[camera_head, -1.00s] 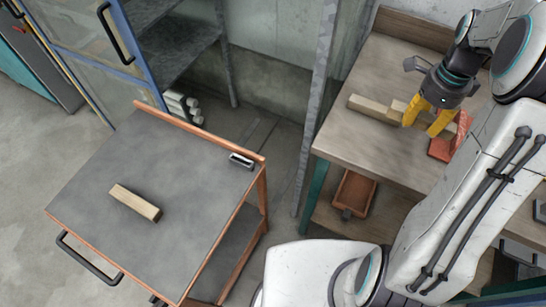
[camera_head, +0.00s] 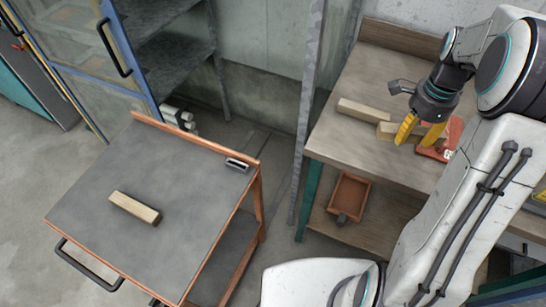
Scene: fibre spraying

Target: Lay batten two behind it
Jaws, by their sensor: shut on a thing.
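One pale wooden batten (camera_head: 134,207) lies flat on the grey top of the trolley (camera_head: 95,190). A second pale batten (camera_head: 362,109) lies on the wooden workbench (camera_head: 345,140). My gripper (camera_head: 419,137), with yellow fingers, is over the bench and shut on a third batten (camera_head: 386,130). The left part of this held batten shows beside the left finger, just in front of the second batten; the fingers hide the rest. I cannot tell whether the held batten touches the bench.
A brick-red object (camera_head: 436,154) sits just right of my gripper. An orange-brown tray (camera_head: 350,196) is on the shelf below. A small dark-and-silver item (camera_head: 237,165) lies at the trolley's right corner. The bench front left is clear.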

